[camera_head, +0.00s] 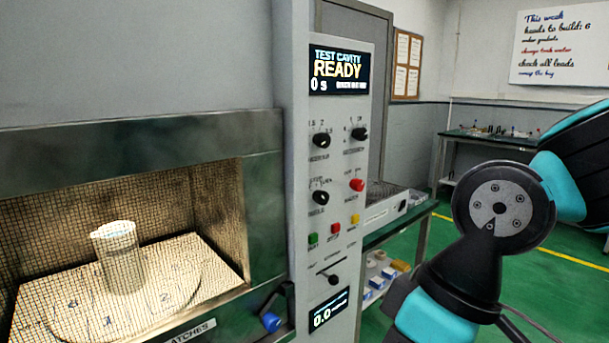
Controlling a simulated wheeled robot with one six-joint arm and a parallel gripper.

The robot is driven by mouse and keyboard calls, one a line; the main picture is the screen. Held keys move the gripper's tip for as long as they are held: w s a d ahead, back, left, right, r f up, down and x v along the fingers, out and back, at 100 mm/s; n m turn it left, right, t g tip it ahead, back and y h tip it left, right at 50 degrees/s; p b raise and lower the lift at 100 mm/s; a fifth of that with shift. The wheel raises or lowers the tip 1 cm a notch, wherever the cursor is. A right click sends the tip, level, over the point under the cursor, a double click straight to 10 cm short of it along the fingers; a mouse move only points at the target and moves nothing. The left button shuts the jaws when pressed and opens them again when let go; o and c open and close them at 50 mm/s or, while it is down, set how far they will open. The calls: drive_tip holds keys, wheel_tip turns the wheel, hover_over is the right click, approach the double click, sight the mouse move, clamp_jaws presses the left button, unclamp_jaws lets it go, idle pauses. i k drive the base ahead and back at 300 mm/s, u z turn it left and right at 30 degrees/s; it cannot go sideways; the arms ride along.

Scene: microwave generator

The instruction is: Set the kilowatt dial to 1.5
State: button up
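The control panel (338,218) is a tall light grey strip right of the oven opening. It carries a black upper left knob (321,140), a black upper right knob (360,134) and a black lower left knob (320,198). Numbers stand around the upper knobs, but the labels are too blurred to tell which is the kilowatt dial or its exact setting. The top display (338,72) reads "TEST CAVITY READY" and "0 s". The bottom display (328,312) reads about 0.0. My arm stands at the right, apart from the panel. My gripper is not visible.
A red knob (357,185), small green, red and yellow buttons and a slider (329,267) are also on the panel. A latch handle with a blue end (271,322) juts out below left. The lit cavity holds a cup (118,262). A bench (395,222) stands behind.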

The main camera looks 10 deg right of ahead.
sight(322, 140)
drive_tip(key=k, duration=1.05)
drive_tip(key=z, duration=1)
drive_tip(key=i, duration=0.75)
drive_tip(key=u, duration=0.55)
drive_tip(key=i, duration=0.8)
drive_tip(key=u, duration=0.8)
